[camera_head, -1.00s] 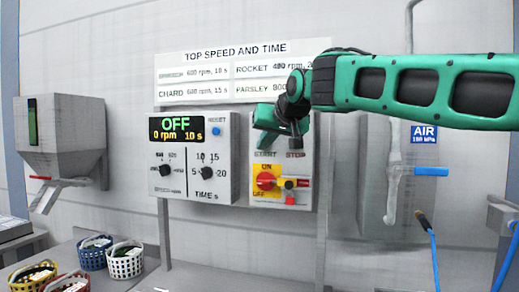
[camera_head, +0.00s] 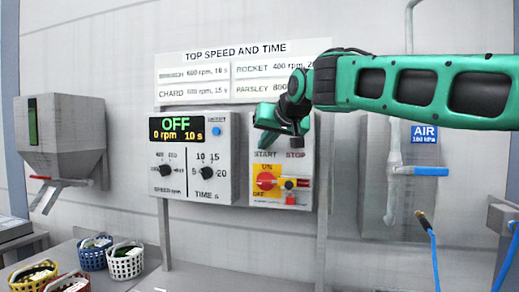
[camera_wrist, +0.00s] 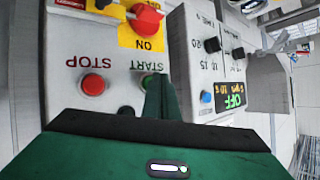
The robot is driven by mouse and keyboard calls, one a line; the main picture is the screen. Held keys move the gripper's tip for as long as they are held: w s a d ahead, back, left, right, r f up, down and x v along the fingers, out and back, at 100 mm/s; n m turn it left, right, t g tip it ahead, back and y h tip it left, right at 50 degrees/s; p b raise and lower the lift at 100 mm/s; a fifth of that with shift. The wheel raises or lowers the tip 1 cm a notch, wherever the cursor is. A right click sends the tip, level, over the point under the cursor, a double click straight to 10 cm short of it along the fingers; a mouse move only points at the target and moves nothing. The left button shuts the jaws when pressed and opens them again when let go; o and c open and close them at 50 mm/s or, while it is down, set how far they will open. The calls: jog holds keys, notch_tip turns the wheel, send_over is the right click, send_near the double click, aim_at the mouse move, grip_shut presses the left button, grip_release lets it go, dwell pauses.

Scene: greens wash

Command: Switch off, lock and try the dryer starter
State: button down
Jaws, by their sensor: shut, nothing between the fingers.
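The dryer starter (camera_head: 308,160) is a grey wall box with START and STOP labels. Its red rotary switch (camera_head: 265,181) sits on a yellow plate marked ON and OFF; the switch shows at the top of the wrist view (camera_wrist: 146,18), where pictures are upside down. Small red and dark parts (camera_head: 289,184) are right of the switch; I cannot tell what they are. My gripper (camera_head: 290,138) is shut and empty in front of the box's upper part. In the wrist view its fingertips (camera_wrist: 160,82) are by the green START button, partly hiding it. The red STOP button (camera_wrist: 93,84) is clear.
The control box (camera_head: 238,160) left of the starter has two knobs and a display (camera_head: 176,129) reading OFF, 0 rpm, 10 s. A grey hopper (camera_head: 65,125) hangs far left, above several baskets (camera_head: 125,262). An air pipe with a blue handle (camera_head: 430,171) is at right.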

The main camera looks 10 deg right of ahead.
jog(key=shift+w+d, duration=0.2)
jog(key=shift+w, duration=0.25)
dwell(0.8)
jog(key=shift+s, duration=0.1)
jog(key=shift+s+a, duration=0.35)
jog(key=shift+s, duration=0.35)
jog(key=shift+s, duration=0.1)
jog(key=s, duration=0.1)
jog(key=s+a, duration=0.1)
jog(key=s, duration=0.1)
jog(key=s+a, duration=0.1)
jog(key=shift+s, duration=0.25)
dwell(0.4)
